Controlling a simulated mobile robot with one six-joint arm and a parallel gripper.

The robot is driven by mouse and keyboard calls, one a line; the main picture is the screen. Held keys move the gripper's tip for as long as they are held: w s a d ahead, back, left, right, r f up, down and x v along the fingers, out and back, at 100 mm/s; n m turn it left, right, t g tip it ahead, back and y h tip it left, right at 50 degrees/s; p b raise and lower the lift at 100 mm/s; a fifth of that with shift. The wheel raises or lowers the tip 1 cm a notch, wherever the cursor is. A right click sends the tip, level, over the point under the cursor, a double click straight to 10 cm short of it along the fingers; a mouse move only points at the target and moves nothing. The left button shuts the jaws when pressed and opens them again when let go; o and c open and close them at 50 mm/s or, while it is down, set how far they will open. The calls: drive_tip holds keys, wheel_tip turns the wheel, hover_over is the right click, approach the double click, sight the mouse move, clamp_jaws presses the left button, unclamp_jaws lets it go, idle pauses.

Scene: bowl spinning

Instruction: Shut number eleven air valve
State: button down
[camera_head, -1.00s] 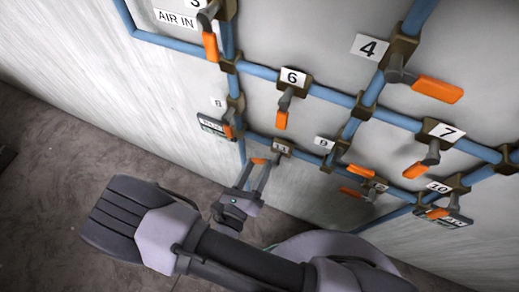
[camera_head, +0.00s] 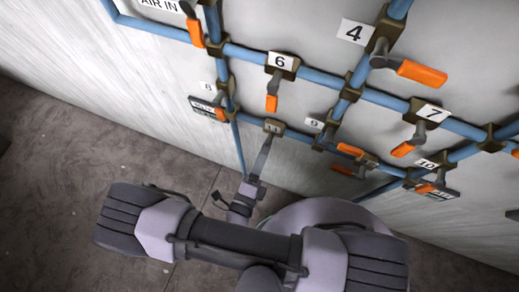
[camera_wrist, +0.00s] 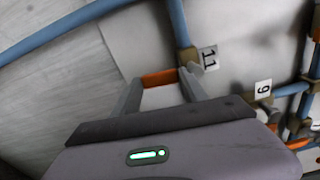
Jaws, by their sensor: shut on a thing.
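Valve eleven (camera_head: 273,126) sits low on the blue pipework in the head view, and its white "11" label (camera_wrist: 209,58) shows in the wrist view. Its orange handle (camera_wrist: 160,77) spans the space between my two fingertips, close beside the valve body. My gripper (camera_wrist: 161,82) is shut on this handle. In the head view my gripper (camera_head: 266,145) reaches up from below to valve eleven, its fingers seen nearly edge-on. The handle is hidden there behind my fingers.
Valve six (camera_head: 276,80) is above. Valve eight (camera_head: 218,106) is to the left and valve nine (camera_head: 328,136) to the right, near my gripper. Blue pipes (camera_head: 241,150) run close by. The floor (camera_head: 60,190) at the lower left is clear.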

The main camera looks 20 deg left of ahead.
drive_tip(key=shift+d+n, duration=0.25)
drive_tip(key=shift+n, duration=0.25)
drive_tip(key=c, duration=0.6)
unclamp_jaws()
drive_tip(key=shift+s, duration=0.1)
drive_tip(key=s+a+p, duration=0.1)
drive_tip(key=s+p, duration=0.1)
drive_tip(key=s, duration=1.5)
drive_tip(key=shift+s, duration=0.15)
drive_tip(key=shift+a, duration=0.1)
